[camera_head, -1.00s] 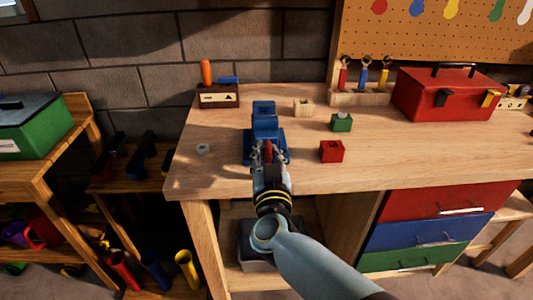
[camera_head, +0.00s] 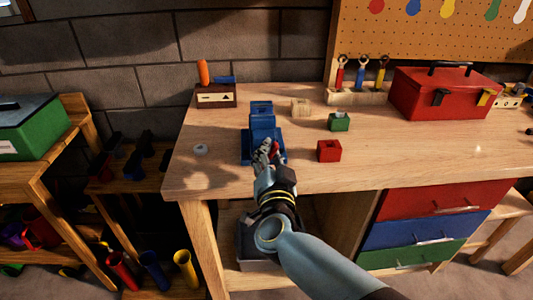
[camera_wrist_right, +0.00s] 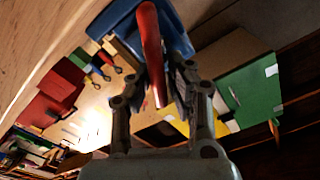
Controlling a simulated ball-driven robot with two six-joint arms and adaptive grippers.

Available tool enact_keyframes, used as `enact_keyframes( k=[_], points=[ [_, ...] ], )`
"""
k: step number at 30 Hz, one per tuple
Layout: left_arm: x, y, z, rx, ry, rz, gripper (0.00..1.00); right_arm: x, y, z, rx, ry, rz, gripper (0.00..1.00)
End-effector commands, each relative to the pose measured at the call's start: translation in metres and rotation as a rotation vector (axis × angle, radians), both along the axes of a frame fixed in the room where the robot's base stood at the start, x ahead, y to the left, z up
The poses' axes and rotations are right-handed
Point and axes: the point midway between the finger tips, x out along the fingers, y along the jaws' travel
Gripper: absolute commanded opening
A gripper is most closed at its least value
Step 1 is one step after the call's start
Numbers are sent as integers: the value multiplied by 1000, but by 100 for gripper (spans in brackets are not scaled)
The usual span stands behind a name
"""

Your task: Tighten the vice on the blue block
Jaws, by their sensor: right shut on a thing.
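The blue vice (camera_head: 262,123) stands at the front left of the wooden workbench. A blue block cannot be told apart from the vice's own blue parts. My right gripper (camera_head: 267,152) is at the front of the vice, shut on its red handle (camera_head: 276,149). In the right wrist view the red handle (camera_wrist_right: 150,38) runs down between the fingers of my right gripper (camera_wrist_right: 165,92), with the blue vice body (camera_wrist_right: 175,32) behind it. My left gripper is not in view.
A red block (camera_head: 329,151), a green block (camera_head: 339,122) and a pale wooden block (camera_head: 300,107) lie right of the vice. A grey ring (camera_head: 201,149) lies left. A red toolbox (camera_head: 446,93) stands at the back right. The bench's right front is clear.

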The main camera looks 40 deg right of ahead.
Motion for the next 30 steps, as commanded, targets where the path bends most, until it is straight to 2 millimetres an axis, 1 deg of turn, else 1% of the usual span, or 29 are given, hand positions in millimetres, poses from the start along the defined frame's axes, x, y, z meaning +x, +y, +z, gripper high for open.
enact_keyframes(
  k=[1, 6, 12, 19, 30],
  points=[
    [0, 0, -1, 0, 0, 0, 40, -4, -2, -5, 36, -16, -6, 0],
    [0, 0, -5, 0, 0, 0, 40, -6, -4, -9, 163, -91, -5, 0],
    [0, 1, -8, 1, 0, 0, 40, -7, -5, -11, 260, -147, -5, 0],
    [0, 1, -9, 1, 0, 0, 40, -7, -5, -13, 311, -175, -4, 0],
    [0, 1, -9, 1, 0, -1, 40, -7, -4, -13, 311, -172, -4, 0]
  ],
)
